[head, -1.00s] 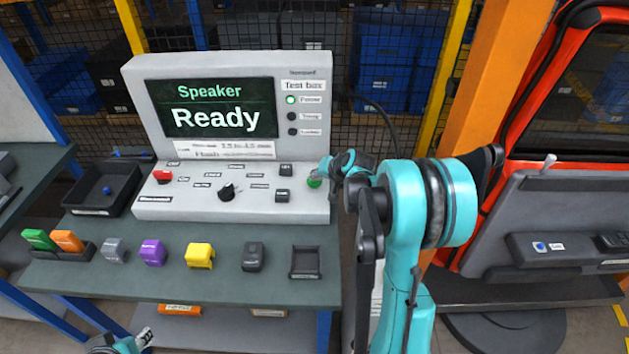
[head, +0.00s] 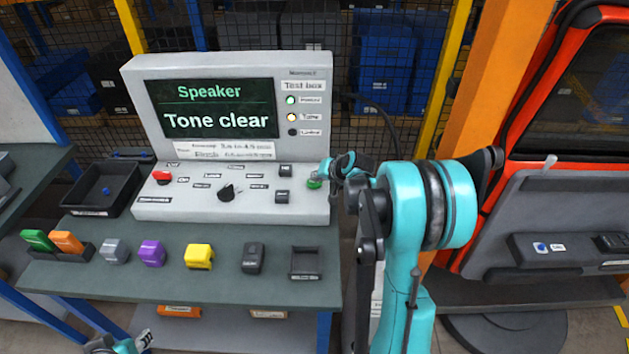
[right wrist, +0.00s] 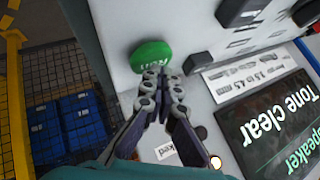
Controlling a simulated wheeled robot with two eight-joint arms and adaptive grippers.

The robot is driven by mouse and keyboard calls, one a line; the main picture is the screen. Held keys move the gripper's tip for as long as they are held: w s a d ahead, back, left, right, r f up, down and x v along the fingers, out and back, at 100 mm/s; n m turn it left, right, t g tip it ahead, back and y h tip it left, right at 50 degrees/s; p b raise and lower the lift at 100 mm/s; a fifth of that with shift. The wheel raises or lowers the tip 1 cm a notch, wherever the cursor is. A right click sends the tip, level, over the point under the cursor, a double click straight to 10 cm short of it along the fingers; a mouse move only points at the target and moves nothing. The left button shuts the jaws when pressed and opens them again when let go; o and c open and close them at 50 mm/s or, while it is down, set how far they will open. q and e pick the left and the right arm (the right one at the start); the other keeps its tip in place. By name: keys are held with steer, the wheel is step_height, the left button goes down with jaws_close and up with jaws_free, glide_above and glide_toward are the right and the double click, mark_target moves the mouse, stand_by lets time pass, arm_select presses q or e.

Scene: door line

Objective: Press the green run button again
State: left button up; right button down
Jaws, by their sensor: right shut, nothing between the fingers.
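The green run button (head: 314,183) sits at the right end of the test box's (head: 150,209) sloped panel. In the right wrist view the button (right wrist: 151,56) is large, with its label partly readable. My right gripper (head: 326,172) is shut and empty, its fingertips (right wrist: 153,72) right at the button's edge; I cannot tell whether they touch it. The screen (head: 220,108) reads "Speaker" and "Tone clear". The top lamp is lit green and the middle lamp yellow. Part of my left gripper (head: 138,341) shows at the bottom edge; its jaws are unclear.
On the bench front stand green, orange, grey, purple, yellow (head: 199,256) and dark blocks, and an empty small tray (head: 305,263). A black bin (head: 100,190) is at left. The panel also has a red button (head: 162,177) and a black knob (head: 228,193). An orange-framed machine stands right.

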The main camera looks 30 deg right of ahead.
steer(key=shift+r+p, duration=0.5)
steer(key=shift+r, duration=0.35)
steer(key=shift+r+p, duration=1.8)
steer(key=shift+r, duration=0.65)
step_height(320, 180, up, 9)
steer(key=p, duration=0.6)
glide_above(316, 183)
steer(key=shift+f, duration=0.1)
steer(key=shift+w, duration=0.1)
